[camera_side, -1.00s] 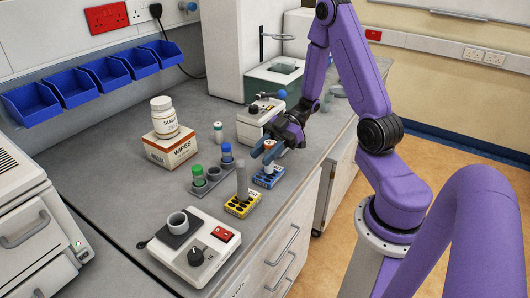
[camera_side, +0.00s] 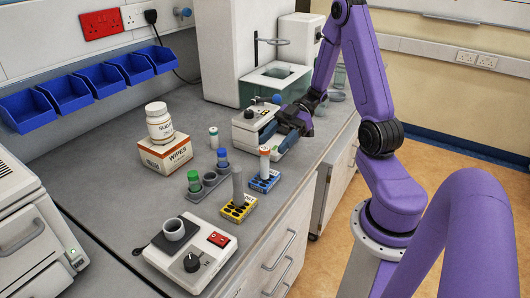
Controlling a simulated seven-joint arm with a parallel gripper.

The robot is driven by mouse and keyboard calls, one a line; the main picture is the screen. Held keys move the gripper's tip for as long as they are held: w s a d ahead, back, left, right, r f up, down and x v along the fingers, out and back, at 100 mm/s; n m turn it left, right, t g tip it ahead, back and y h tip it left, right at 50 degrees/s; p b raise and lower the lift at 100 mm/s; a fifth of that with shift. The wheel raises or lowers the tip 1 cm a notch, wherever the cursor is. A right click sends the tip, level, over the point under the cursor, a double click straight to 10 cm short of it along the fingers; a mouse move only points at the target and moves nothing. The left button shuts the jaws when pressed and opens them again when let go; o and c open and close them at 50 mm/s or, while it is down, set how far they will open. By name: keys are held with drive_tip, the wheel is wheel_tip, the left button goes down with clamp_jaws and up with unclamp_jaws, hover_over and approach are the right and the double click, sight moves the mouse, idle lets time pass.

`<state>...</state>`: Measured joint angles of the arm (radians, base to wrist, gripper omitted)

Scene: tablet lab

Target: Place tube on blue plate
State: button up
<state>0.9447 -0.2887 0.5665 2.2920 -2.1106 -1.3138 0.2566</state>
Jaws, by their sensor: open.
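A white tube with an orange cap (camera_side: 264,160) stands upright at the blue plate (camera_side: 262,186), a small blue block with dark holes near the bench's front edge. The tube's lower end is hidden, so I cannot tell how deep it sits in a hole. My gripper (camera_side: 276,138) is open and empty. It is behind and above the tube, apart from it, in front of the white instrument.
A yellow holed block (camera_side: 237,209) with a grey post stands left of the blue plate. A grey rack (camera_side: 209,178) holds green- and blue-capped tubes. A white device (camera_side: 191,255) is at the front. A wipes box (camera_side: 165,153) and a white instrument (camera_side: 255,130) stand behind.

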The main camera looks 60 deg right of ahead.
drive_tip(key=shift+v, duration=2.65)
